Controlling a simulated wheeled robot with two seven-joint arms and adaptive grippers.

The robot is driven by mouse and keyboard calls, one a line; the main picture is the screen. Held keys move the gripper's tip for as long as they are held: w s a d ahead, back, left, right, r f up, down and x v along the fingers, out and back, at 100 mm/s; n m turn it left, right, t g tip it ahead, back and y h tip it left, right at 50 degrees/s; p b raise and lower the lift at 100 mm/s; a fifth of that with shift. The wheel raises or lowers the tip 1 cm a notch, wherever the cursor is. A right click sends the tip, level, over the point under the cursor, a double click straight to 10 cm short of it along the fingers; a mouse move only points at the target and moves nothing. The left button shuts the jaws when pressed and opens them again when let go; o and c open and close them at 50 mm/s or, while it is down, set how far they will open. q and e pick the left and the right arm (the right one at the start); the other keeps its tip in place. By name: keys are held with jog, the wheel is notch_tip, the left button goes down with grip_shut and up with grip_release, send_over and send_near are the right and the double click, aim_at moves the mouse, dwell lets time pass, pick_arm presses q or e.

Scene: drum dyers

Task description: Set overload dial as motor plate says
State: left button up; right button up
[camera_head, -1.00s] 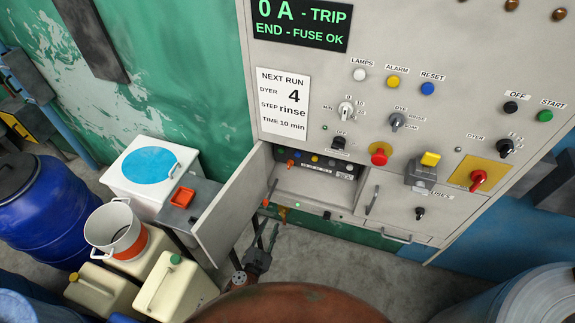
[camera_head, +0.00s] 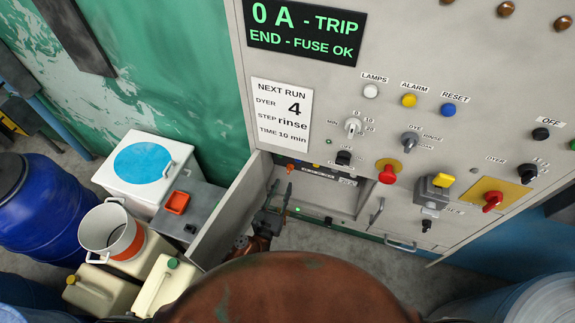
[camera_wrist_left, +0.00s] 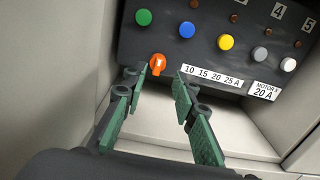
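The orange overload dial (camera_wrist_left: 157,64) is on the dark panel inside the open compartment, left of a scale label (camera_wrist_left: 212,76) reading 10 15 20 25 A. I cannot tell which value it points to. The motor plate (camera_wrist_left: 264,90) at lower right reads 20 A; its motor number is too small to read surely. My left gripper (camera_wrist_left: 157,84) is open and empty, its fingertips just short of the dial, one to each side. I cannot tell whether they touch it. In the head view the gripper (camera_head: 277,192) is at the compartment opening. My right gripper is not in view.
The open compartment door (camera_head: 232,212) stands left of my left gripper. A red knob (camera_head: 387,174) is on the cabinet front. Containers and a white bucket (camera_head: 110,232) stand at left.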

aim_at(288, 172)
pick_arm(q)
jog(key=x, duration=0.6)
jog(key=shift+a, duration=0.1)
jog(key=shift+w+r, duration=0.1)
jog(key=shift+w, duration=0.2)
jog(key=shift+w+d, duration=0.2)
grip_shut()
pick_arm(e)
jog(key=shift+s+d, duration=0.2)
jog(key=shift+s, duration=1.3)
